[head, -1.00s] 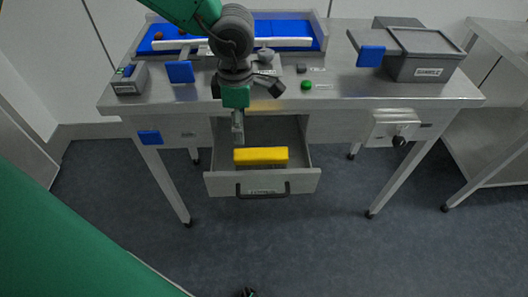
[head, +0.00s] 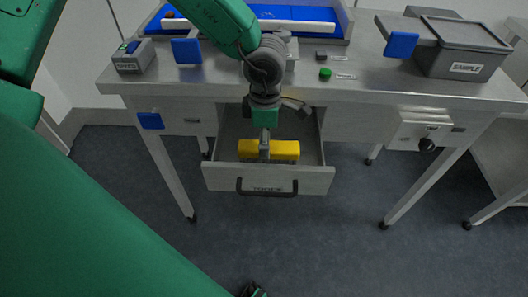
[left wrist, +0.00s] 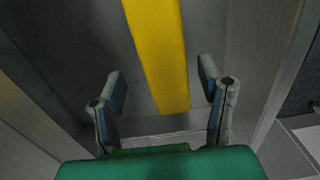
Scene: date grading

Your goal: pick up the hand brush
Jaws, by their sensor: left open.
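The hand brush shows as a long yellow block (head: 284,150) lying across the open drawer (head: 270,180). My left gripper (head: 264,154) reaches down into the drawer and covers the middle of the brush in the head view. In the left wrist view the two fingers (left wrist: 162,80) are spread apart and empty. There the yellow brush (left wrist: 160,50) runs from the top edge down between the fingertips, beyond them, with free room on both sides. I cannot tell how much height separates the fingertips from the brush. My right gripper does not show clearly in any view.
The drawer walls and front handle (head: 267,192) surround the brush closely. The steel table top (head: 220,92) overhangs the drawer's back. On it stand a grey lidded box (head: 462,55), a green button (head: 325,73) and a small grey device (head: 133,58).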

